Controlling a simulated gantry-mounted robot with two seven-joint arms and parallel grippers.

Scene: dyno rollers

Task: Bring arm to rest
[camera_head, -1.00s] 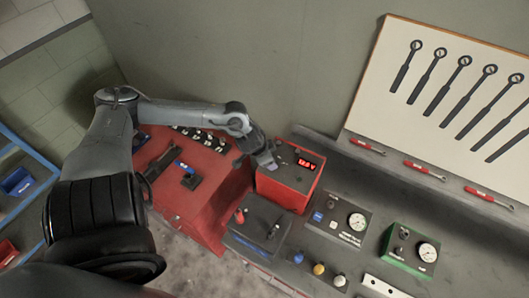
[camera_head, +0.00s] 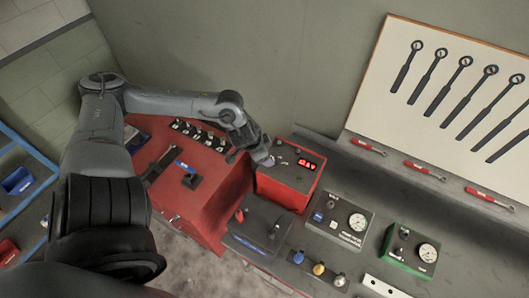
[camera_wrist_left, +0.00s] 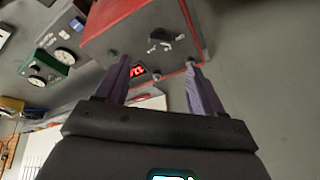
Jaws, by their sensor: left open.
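My left arm comes in from the left in the head view and bends over the red tool cabinet. My left gripper (camera_head: 267,161) is beside the upper left edge of the red box with the lit digital display (camera_head: 289,181). In the left wrist view the two purple fingers of the left gripper (camera_wrist_left: 160,80) are spread apart with nothing between them. The red box (camera_wrist_left: 140,30) lies beyond the fingers there, with its red digits showing between them. Whether the fingertips touch the box I cannot tell. My right gripper is in neither view.
A red cabinet (camera_head: 199,200) with knobs and a blue-handled tool stands left of the box. A black battery-like unit (camera_head: 258,237), a grey gauge box (camera_head: 338,221) and a green gauge box (camera_head: 408,249) stand in front and right. A wrench board (camera_head: 450,95) hangs behind.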

